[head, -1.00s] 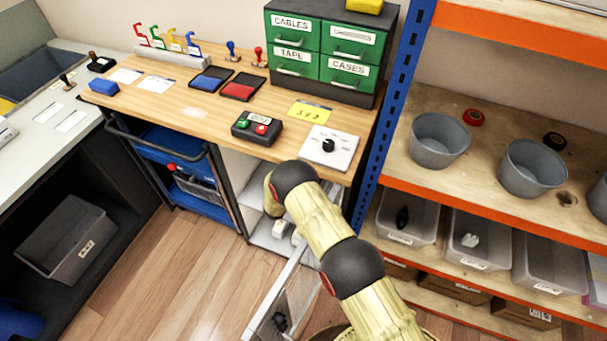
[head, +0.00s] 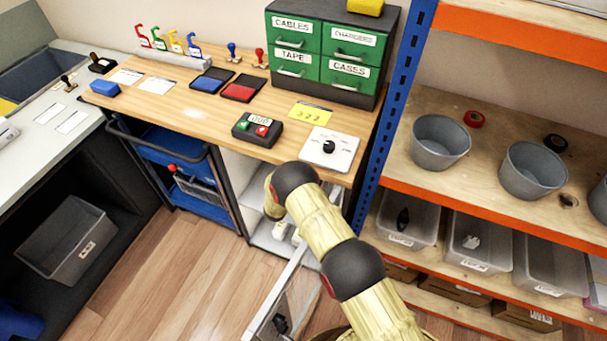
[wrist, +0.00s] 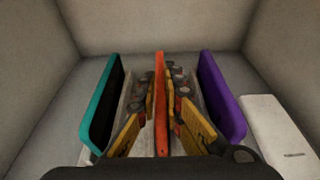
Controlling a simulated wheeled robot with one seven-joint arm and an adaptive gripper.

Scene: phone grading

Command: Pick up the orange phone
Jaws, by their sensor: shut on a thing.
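The orange phone (wrist: 160,72) stands on edge in the wrist view, between the two fingers of my gripper (wrist: 160,123). My gripper is shut on it, with a finger on each flat side. A teal phone (wrist: 99,108) stands to its left and a purple phone (wrist: 221,95) to its right, both upright and apart from the fingers. The phones stand in a pale slotted holder (wrist: 130,80); whether the orange one still touches it is hidden by the fingers. In the head view my arm reaches into the space under the bench, and the gripper and phones are hidden there.
Grey walls (wrist: 160,25) close in around the phones. A white block (wrist: 280,130) lies at the right. In the head view the wooden bench top (head: 190,110) is above my arm, and the shelf rack's blue post (head: 385,120) stands to its right.

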